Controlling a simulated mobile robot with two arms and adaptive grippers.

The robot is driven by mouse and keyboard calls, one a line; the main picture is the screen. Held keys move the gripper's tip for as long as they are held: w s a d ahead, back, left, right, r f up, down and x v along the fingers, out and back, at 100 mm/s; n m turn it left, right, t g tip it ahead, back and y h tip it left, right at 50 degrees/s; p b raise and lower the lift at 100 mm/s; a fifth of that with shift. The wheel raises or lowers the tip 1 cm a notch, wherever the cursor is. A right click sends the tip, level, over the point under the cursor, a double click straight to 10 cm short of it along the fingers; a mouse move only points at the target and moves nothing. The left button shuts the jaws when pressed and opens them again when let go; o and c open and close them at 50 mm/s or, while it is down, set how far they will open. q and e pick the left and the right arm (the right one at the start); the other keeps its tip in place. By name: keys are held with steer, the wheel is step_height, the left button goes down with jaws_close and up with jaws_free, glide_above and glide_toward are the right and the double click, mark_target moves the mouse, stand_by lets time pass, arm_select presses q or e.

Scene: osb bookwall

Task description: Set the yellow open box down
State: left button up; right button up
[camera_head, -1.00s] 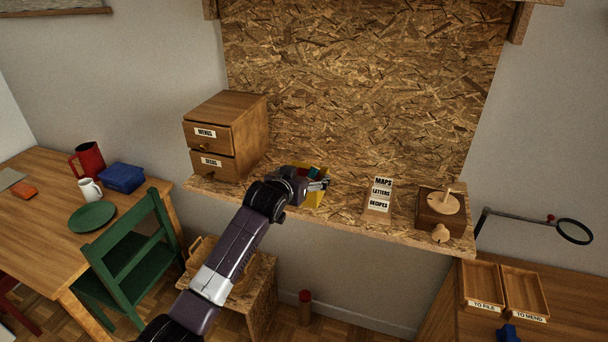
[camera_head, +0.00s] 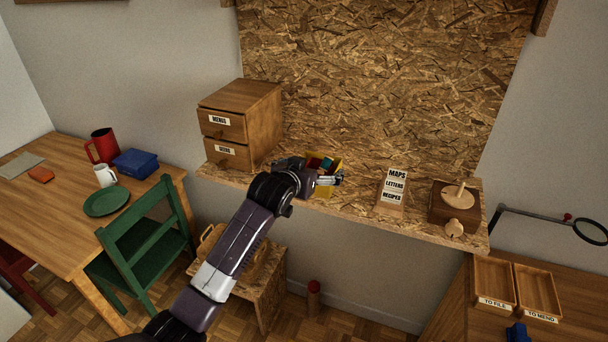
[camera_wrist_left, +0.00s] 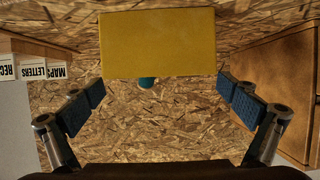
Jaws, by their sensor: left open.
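The yellow open box (camera_head: 324,191) stands on the chipboard wall shelf, to the right of the drawer unit. Small red and teal things show inside it. My left gripper (camera_head: 332,179) is at the front of the box and hides part of it. In the left wrist view, the yellow box (camera_wrist_left: 157,43) shows one flat face ahead of my open left gripper (camera_wrist_left: 160,90), whose two blue-padded fingers stand wide apart with nothing between them. A teal rounded thing (camera_wrist_left: 147,83) sticks out past the box's edge there. My right gripper is not in view.
The shelf (camera_head: 360,215) also holds a drawer unit (camera_head: 262,115) on the left, a label stand (camera_head: 393,190) and a wooden box with a crank (camera_head: 455,206) on the right. A green chair (camera_head: 150,245) and stool (camera_head: 262,285) stand below.

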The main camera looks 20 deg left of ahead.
arm_select(q)
steer(key=b+v, duration=0.1)
steer(key=v, duration=0.7)
steer(key=shift+s+r, duration=0.2)
steer(key=shift+s, duration=0.15)
step_height(320, 180, down, 23)
steer(key=s+a+g, duration=0.1)
steer(key=s+g, duration=0.1)
steer(key=g, duration=0.1)
steer(key=s+f+g, duration=0.1)
steer(key=s+f, duration=0.3)
steer(key=f, duration=0.3)
steer(key=s+a+f+g, duration=0.1)
steer(key=s+f, duration=0.3)
steer(key=f, duration=0.3)
steer(key=s+f+g, duration=0.2)
steer(key=s+f, duration=0.2)
steer(key=f, duration=0.3)
steer(key=s+f+m+g, duration=0.1)
steer(key=s+f+g, duration=0.2)
steer(key=s+f, duration=1.45)
steer(key=s+f+g, duration=0.1)
steer(key=s+f, duration=0.2)
steer(key=s, duration=1)
steer(key=s+d+f+m+g, duration=0.1)
steer(key=s+f, duration=0.2)
steer(key=s, duration=1)
steer(key=shift+s+d+g, duration=0.25)
steer(key=shift+s+g, duration=0.05)
steer(key=shift+f, duration=0.1)
